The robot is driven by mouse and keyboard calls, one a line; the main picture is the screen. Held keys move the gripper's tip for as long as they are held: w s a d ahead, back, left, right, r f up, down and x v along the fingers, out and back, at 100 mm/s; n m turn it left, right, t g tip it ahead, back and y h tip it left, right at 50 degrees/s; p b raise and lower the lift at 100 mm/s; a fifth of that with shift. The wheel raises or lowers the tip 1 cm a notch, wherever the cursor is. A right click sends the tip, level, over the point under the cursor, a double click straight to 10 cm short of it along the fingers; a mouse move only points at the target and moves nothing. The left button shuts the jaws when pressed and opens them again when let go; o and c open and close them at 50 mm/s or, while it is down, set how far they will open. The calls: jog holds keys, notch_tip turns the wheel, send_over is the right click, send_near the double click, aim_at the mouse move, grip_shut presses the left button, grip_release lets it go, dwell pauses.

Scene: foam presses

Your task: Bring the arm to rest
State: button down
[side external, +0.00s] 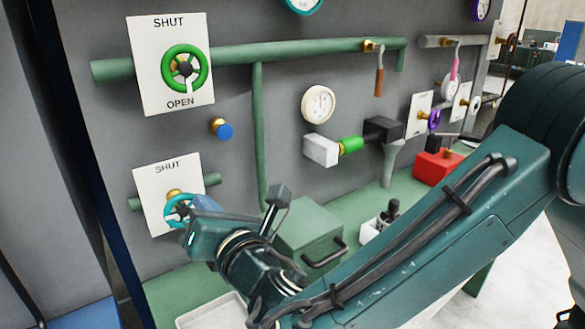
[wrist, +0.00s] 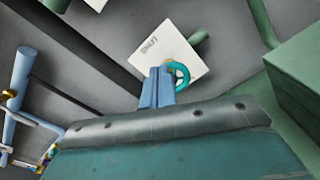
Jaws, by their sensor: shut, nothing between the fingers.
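My gripper (side external: 203,204) is in front of the lower valve plate (side external: 153,183) in the side view. Its blue fingers are together and empty; they also show in the wrist view (wrist: 157,88). The teal handwheel (side external: 176,211) on that plate is right behind the fingertips and partly hidden by them. In the wrist view the teal handwheel (wrist: 184,76) shows beside the fingers. I cannot tell whether the fingers touch it. My arm reaches in from the right, low across the bench.
A green box (side external: 310,236) with a black handle stands on the bench close to my wrist. A pale tray (side external: 212,312) lies below. Above are a green handwheel (side external: 185,69), a blue knob (side external: 222,130) and green pipes. A red box (side external: 437,167) is farther right.

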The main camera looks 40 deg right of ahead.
jog(key=s+d+r+m+g+h, duration=0.2)
jog(key=d+m+g, duration=0.2)
jog(key=d+m, duration=0.7)
jog(key=s+d+r+m+g+h, duration=0.15)
jog(key=d+m+g, duration=0.35)
jog(key=d, duration=1.1)
jog(key=s+d+f+m+g+y, duration=0.1)
jog(key=s+d+m, duration=0.2)
jog(key=s+m, duration=0.4)
jog(key=s+d+f+m+g+y, duration=0.1)
jog(key=s+d+m, duration=0.3)
jog(key=s, duration=1.4)
jog(key=m+g+y, duration=0.1)
jog(key=m, duration=0.1)
jog(key=shift+d+f+m, duration=0.15)
jog(key=shift+m, duration=0.25)
jog(key=shift+w+y, duration=0.15)
jog(key=shift+y, duration=0.1)
